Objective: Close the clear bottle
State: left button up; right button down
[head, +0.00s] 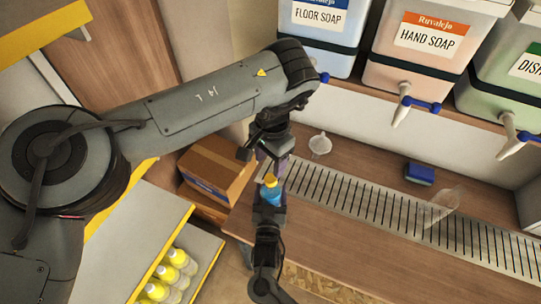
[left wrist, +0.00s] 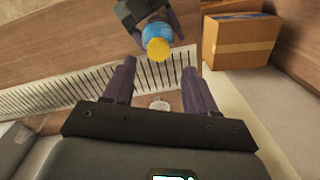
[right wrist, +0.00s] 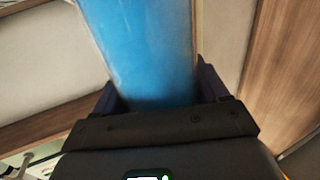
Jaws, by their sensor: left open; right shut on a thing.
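The clear bottle (head: 271,194), with blue liquid showing in it, stands over the left end of the drain grate. A yellow cap (head: 270,180) is on its top; I cannot tell how tight it sits. My right gripper (head: 269,212) is shut on the bottle, whose blue side (right wrist: 150,50) fills the gap in the right wrist view. My left gripper (head: 264,160) is open and empty, close to the cap. In the left wrist view the cap (left wrist: 157,49) lies beyond the open fingers (left wrist: 158,80), apart from them.
A small white funnel-like piece (head: 320,145) and a blue sponge (head: 420,174) are on the counter. A transparent container (head: 443,206) lies on the grate (head: 380,212). Soap drums with taps (head: 401,105) line the back. Cardboard boxes (head: 213,166) and yellow-capped bottles (head: 172,272) are at left.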

aim_at(270, 178)
pick_arm(q)
jog(key=shift+d+r, duration=0.15)
jog(key=shift+r, duration=0.2)
jog(key=shift+w+r, duration=0.1)
jog(key=shift+f, duration=4.05)
